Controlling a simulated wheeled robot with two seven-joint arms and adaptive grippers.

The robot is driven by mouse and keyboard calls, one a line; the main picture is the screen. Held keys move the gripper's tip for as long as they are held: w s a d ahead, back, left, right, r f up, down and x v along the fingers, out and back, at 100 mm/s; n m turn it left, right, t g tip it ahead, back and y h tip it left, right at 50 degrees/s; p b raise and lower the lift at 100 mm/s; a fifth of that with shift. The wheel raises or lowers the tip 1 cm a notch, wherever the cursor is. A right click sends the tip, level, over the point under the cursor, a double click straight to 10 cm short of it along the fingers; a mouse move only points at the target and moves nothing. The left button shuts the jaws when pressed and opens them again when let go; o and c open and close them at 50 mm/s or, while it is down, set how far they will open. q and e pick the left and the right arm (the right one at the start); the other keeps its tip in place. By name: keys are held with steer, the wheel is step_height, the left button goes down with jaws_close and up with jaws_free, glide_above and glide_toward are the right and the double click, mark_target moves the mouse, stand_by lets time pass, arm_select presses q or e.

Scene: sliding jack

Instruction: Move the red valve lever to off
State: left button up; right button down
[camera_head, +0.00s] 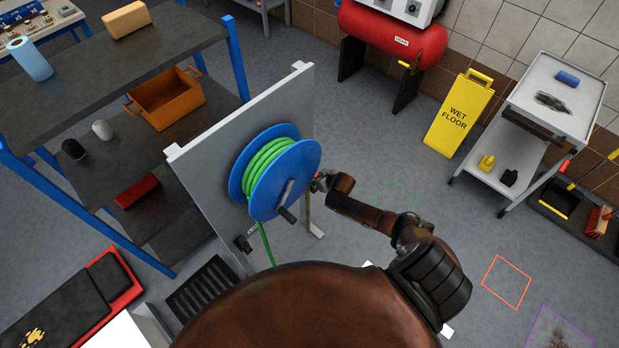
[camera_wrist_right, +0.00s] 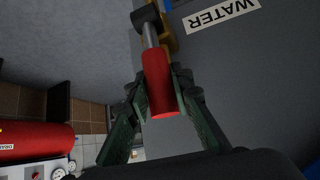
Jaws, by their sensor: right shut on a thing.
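The red valve lever (camera_wrist_right: 162,84) shows in the right wrist view as a red cylindrical grip on a short metal rod. The rod joins a dark fitting (camera_wrist_right: 146,17) beside a yellowish valve body (camera_wrist_right: 168,30) on a grey panel. My right gripper (camera_wrist_right: 160,82) is shut on the red grip, one finger on each side. In the head view my right gripper (camera_head: 320,183) is at the right edge of the grey panel (camera_head: 298,90), beside the blue hose reel (camera_head: 303,165). The lever is mostly hidden there. My left gripper is not in view.
A WATER label (camera_wrist_right: 222,14) is on the panel near the valve. Green hose (camera_head: 268,158) is wound on the reel, whose crank (camera_head: 287,200) sticks out near my right gripper. A shelf (camera_head: 110,75) stands left, a wet floor sign (camera_head: 459,115) right.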

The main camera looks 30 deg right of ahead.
steer(key=shift+w+r, duration=0.1)
steer(key=shift+w, duration=0.05)
steer(key=c, duration=1.8)
jaws_free()
steer(key=shift+o, duration=0.6)
steer(key=shift+s+r, duration=0.2)
steer(key=shift+s, duration=0.3)
steer(key=v, duration=1.1)
steer(key=shift+w+r, duration=0.1)
